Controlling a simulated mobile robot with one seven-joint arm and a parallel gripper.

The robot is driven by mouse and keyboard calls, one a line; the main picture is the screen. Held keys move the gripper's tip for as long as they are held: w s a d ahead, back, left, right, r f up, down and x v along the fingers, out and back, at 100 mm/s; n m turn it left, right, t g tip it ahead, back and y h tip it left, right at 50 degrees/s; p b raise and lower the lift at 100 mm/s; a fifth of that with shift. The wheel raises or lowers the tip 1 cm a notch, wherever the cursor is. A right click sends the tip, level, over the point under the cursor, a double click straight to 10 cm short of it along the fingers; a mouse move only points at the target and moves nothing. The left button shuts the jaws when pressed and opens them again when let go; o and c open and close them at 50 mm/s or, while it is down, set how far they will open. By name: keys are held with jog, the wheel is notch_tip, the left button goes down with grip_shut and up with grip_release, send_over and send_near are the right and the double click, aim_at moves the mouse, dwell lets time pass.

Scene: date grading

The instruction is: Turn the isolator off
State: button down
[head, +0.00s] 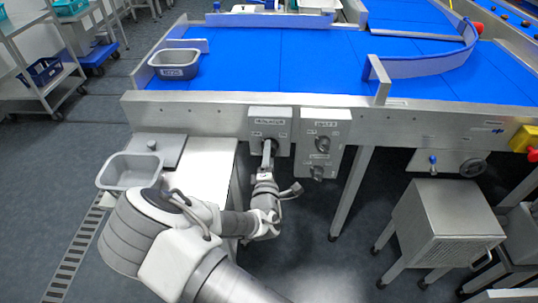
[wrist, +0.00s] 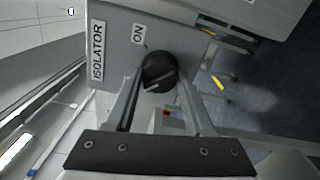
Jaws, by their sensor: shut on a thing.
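The isolator is a grey box (head: 269,124) on the front rail of the blue sorting table. In the wrist view its face (wrist: 112,22) carries the labels "ISOLATOR" and "ON". Its round black knob (wrist: 159,70) has a pale mark towards its lower left edge, and the "ON" label lies up and left of it. My gripper (head: 268,150) reaches up to the box from below. In the wrist view its two fingers (wrist: 161,80) are shut on the knob, one on each side. In the head view the gripper mostly hides the knob.
A second grey box (head: 335,126) with two black knobs sits just right of the isolator. A steel side table (head: 205,165) with a grey tub (head: 128,172) is left of my arm. A table leg (head: 349,195) and a wheeled steel cabinet (head: 445,215) stand to the right.

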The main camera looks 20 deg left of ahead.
jog(key=shift+d+f+n, duration=0.1)
jog(key=shift+n, duration=0.2)
jog(key=shift+c, duration=1.3)
grip_release()
jog(key=p+v, duration=0.2)
jog(key=v, duration=1.5)
jog(key=shift+s, duration=0.25)
